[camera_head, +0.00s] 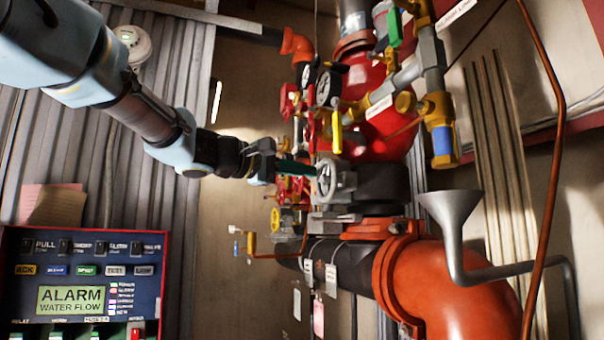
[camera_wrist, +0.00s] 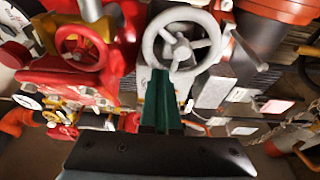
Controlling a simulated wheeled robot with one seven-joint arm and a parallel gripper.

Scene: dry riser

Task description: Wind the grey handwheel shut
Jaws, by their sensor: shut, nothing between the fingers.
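The grey handwheel (camera_head: 336,180) is on the dark valve body in the middle of the pipework, with its spokes and rim facing my arm. It also shows in the wrist view (camera_wrist: 205,44), at the top centre. My gripper (camera_head: 309,172) reaches in from the left in the head view, with its dark green fingers pointing at the wheel. In the wrist view the fingers (camera_wrist: 160,78) are together with nothing between them. Their tips are at the lower left of the wheel's rim. I cannot tell whether they touch it.
A red handwheel (camera_wrist: 83,48) sits just left of the grey one in the wrist view. Gauges (camera_head: 326,88), a yellow lever (camera_head: 337,131) and red pipework crowd around. A grey funnel (camera_head: 452,215) stands at right, and an alarm panel (camera_head: 80,285) at lower left.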

